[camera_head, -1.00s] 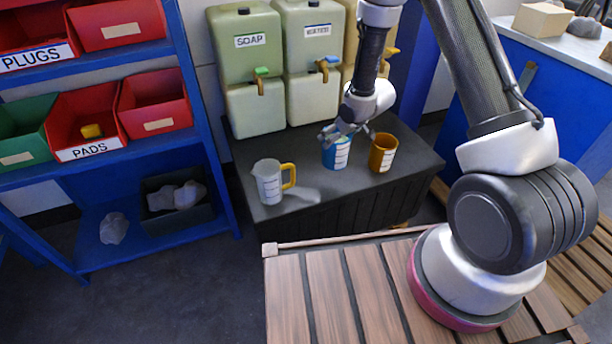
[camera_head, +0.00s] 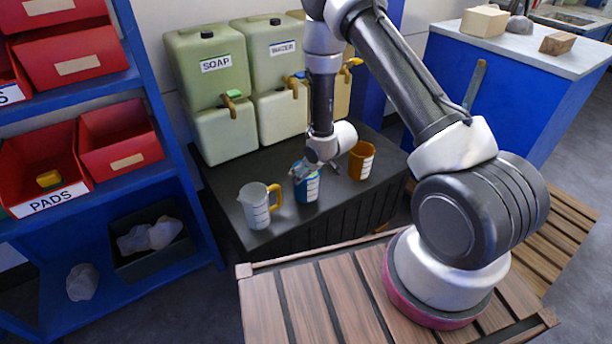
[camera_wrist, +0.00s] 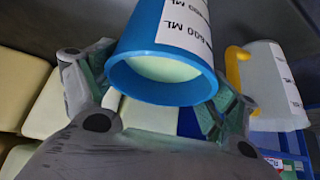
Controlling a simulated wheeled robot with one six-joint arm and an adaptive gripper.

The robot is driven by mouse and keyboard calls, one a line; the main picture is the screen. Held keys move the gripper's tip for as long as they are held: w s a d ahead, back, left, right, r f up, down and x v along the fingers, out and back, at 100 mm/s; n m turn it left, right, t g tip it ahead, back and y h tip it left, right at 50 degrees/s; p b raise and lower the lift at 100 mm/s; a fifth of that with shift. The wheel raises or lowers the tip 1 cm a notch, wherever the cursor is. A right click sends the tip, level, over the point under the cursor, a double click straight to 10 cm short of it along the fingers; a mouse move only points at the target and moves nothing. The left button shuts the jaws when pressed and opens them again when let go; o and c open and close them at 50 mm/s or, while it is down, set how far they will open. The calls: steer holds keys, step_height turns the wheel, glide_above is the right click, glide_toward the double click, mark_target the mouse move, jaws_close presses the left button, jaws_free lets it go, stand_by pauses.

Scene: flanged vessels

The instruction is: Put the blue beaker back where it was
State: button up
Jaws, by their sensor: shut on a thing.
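The blue beaker (camera_head: 307,190), with a white scale label, is over the dark counter (camera_head: 225,205), between a clear jug with a yellow handle (camera_head: 256,208) and an orange mug (camera_head: 361,161). My gripper (camera_head: 303,172) is shut on the blue beaker near its top. In the wrist view the beaker (camera_wrist: 165,78) is between my two fingers, its open mouth towards the camera, with pale green liquid inside. The clear jug (camera_wrist: 275,85) shows beside it. I cannot tell whether the beaker's base touches the counter.
Pale green dispensers (camera_head: 212,80) with taps line the back of the counter, the left one labelled SOAP. A blue shelf (camera_head: 150,90) with red bins stands at the left. A blue cabinet (camera_head: 500,95) with blocks on top is at the right.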

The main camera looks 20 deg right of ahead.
steer(key=shift+f, duration=0.95)
steer(key=o, duration=1.9)
steer(key=shift+f, duration=0.15)
